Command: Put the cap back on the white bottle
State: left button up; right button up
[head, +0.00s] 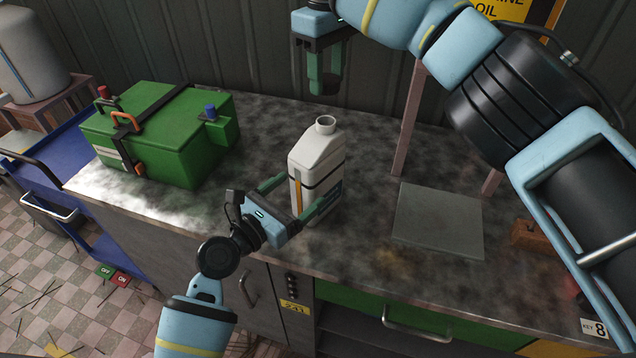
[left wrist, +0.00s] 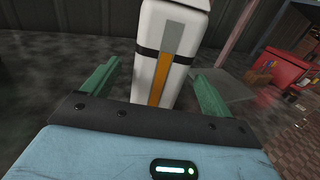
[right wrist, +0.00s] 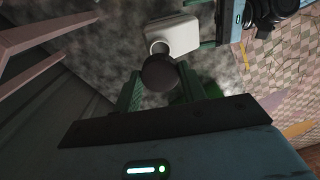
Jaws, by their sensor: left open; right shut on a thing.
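The white bottle (head: 318,160) stands upright on the bench with its round neck open and uncapped. My left gripper (head: 296,196) is low at the bottle, open, with one finger on each side of it. In the left wrist view the bottle (left wrist: 165,55) stands between the spread fingers (left wrist: 155,88). My right gripper (head: 325,88) is above and behind the bottle, apart from it, fingers pointing down. In the right wrist view it (right wrist: 160,85) is shut on a dark round cap (right wrist: 160,73), with the bottle (right wrist: 178,34) beyond. The cap is hard to make out in the head view.
A green box (head: 165,135) with orange handles sits at the bench's left end. Right of the bottle are a flat grey plate (head: 438,222), a pinkish post (head: 410,120) and a brown block (head: 535,236). The bench top between box and bottle is clear.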

aim_at(327, 121)
pick_arm(q)
jog(key=shift+x, duration=2)
jog(key=c, duration=1.5)
jog(key=shift+o, duration=0.2)
pick_arm(e)
jog(key=shift+f, duration=2.5)
jog(key=shift+f, duration=0.1)
jog(key=shift+f, duration=0.8)
jog(key=shift+f, duration=0.55)
